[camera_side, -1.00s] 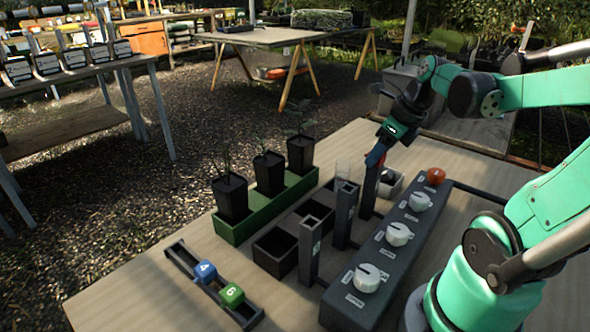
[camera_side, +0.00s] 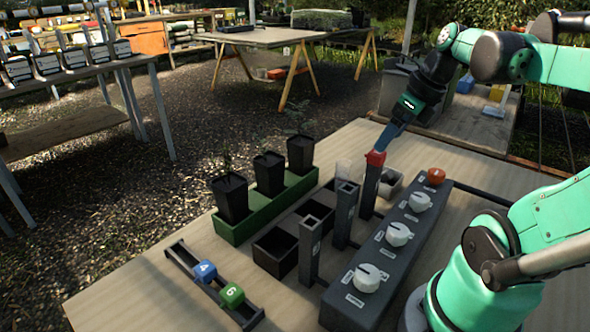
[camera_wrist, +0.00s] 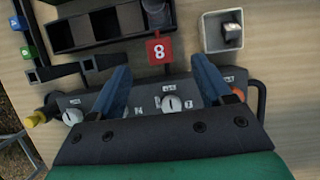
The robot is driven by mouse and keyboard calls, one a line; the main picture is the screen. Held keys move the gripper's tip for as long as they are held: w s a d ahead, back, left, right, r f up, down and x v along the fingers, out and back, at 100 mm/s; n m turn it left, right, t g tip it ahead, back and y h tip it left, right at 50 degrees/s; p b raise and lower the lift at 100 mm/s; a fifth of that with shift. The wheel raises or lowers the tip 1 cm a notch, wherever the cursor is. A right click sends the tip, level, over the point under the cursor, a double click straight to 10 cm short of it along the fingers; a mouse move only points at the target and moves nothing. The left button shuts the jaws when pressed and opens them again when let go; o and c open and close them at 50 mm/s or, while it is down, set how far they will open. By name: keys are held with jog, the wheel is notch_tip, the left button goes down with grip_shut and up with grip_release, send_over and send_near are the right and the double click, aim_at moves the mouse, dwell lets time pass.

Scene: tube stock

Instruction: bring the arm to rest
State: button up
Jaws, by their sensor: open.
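My gripper (camera_side: 387,138) is in the side view above the table's far part. Its blue fingers point down toward a red cube (camera_side: 376,158) on top of a dark square post (camera_side: 369,190). In the wrist view my gripper (camera_wrist: 163,72) has its fingers spread wide with nothing between them. The red cube (camera_wrist: 159,50), marked 8, lies beyond the fingertips, clear of both.
A grey control panel (camera_side: 380,250) with white knobs and an orange button runs along the right. Two other posts, a green tray (camera_side: 262,211) of potted seedlings, and a rail with blue (camera_side: 205,271) and green (camera_side: 231,295) cubes stand leftward. A small grey bin (camera_wrist: 238,46) is beside the red cube.

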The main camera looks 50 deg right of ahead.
jog(key=shift+s+r, duration=0.15)
jog(key=shift+r, duration=0.2)
jog(key=shift+w+a+f+n, duration=0.15)
jog(key=shift+w+a+n, duration=0.2)
jog(key=shift+n, duration=0.45)
jog(key=w+a+f+n+t, duration=0.1)
jog(key=a+n, duration=0.6)
jog(key=n, duration=1)
jog(key=w+a+f+n+t, duration=0.1)
jog(key=w+a+f+n, duration=0.2)
jog(key=a+n, duration=0.5)
jog(key=w+n, duration=0.1)
jog(key=n, duration=0.8)
jog(key=shift+w+a+f+t, duration=0.15)
jog(key=shift+w+t, duration=0.15)
jog(key=shift+t, duration=0.1)
jog(key=shift+o, duration=0.3)
